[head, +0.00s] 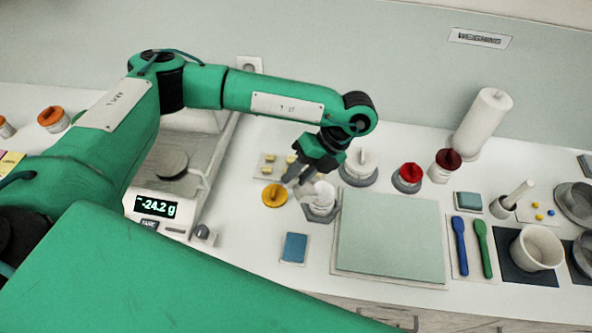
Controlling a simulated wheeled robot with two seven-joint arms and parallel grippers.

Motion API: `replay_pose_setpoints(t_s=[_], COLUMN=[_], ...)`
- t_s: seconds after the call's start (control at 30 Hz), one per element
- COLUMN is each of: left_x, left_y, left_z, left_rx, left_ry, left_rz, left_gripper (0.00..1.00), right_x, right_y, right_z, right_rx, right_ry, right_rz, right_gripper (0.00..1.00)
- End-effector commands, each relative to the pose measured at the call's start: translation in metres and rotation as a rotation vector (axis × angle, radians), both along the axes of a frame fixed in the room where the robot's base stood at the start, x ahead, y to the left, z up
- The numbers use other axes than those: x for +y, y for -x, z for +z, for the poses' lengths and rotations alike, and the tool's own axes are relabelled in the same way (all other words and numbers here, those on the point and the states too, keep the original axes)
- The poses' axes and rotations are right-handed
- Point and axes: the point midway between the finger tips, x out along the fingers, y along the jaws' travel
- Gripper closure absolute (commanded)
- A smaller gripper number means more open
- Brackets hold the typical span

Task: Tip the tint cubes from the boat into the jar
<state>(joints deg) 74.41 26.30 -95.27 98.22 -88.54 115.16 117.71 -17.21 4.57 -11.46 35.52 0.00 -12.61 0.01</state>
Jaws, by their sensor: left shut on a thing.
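My left gripper (305,178) reaches down over the counter from the left and is shut on a small white thing, which looks like the boat (319,189). The boat appears tilted, right above a jar (321,212) with a greyish lower part, and overlaps its mouth in this view. I cannot tell whether they touch. I cannot make out tint cubes in the boat or the jar; the gripper and boat hide the inside. A yellow lid (274,195) lies left of the jar. My right gripper is not in view.
A balance (172,190) reading -24.2 g stands left. A pale green mat (392,237) lies right of the jar, a blue pad (294,248) in front. Lidded jars (407,177) stand behind the mat. Spatulas (483,248) and a white mortar (537,248) are farther right.

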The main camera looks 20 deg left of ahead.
Motion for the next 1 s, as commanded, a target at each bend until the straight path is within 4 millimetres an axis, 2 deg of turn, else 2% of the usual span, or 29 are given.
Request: replay_pose_setpoints(t_s=[1.0], left_x=[-0.019], left_y=[-0.016], left_z=[0.012], left_rx=[0.165], left_ry=[-0.189], left_rz=[-0.001], left_gripper=[0.90], right_x=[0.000], right_y=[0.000], right_z=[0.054], right_rx=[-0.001], right_ry=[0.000], right_rz=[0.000], right_gripper=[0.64])
